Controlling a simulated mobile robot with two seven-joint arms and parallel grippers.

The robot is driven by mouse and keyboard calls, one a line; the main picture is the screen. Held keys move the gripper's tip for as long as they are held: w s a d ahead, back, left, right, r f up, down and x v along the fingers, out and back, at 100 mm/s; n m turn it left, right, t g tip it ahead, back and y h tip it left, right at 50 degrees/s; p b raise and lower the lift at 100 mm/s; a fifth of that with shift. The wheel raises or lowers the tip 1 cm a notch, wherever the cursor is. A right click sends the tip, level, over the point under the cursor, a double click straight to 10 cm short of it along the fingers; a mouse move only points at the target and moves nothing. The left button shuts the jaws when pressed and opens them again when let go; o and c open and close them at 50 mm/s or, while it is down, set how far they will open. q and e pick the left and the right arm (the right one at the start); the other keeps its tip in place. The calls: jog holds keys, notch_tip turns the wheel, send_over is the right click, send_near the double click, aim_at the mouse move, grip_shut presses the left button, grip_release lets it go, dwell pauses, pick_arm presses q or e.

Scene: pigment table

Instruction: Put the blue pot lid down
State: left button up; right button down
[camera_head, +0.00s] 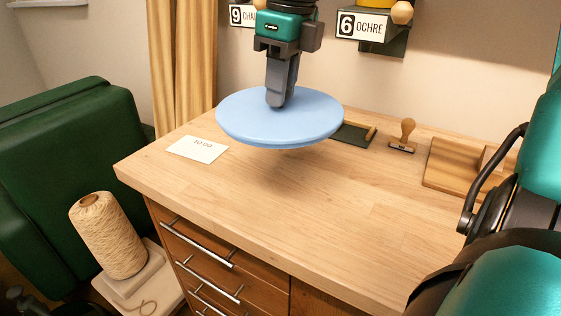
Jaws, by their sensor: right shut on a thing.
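The blue pot lid (285,127) is a wide, pale blue disc. It is roughly level and hangs above the wooden tabletop (330,215), with a soft shadow below it. My right gripper (276,103) points down from the top of the view and is shut on the lid at its upper middle. The grip point itself is partly hidden by the fingers. My left gripper is not in view.
A white card (197,149) lies left of the lid. Behind and right are a dark green tray (350,134), a wooden stamp (404,136) and a wooden board (440,166). The front middle of the tabletop is clear. A yarn cone (108,235) stands lower left.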

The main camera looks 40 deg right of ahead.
notch_tip(320, 180, down, 13)
jog(key=shift+f+b, duration=0.1)
jog(key=shift+b, duration=0.9)
jog(key=shift+f, duration=0.2)
jog(key=shift+f+b, duration=0.25)
jog(key=shift+b, duration=0.1)
jog(key=c, duration=0.9)
grip_release()
jog(key=shift+r, duration=0.1)
jog(key=shift+c, duration=0.2)
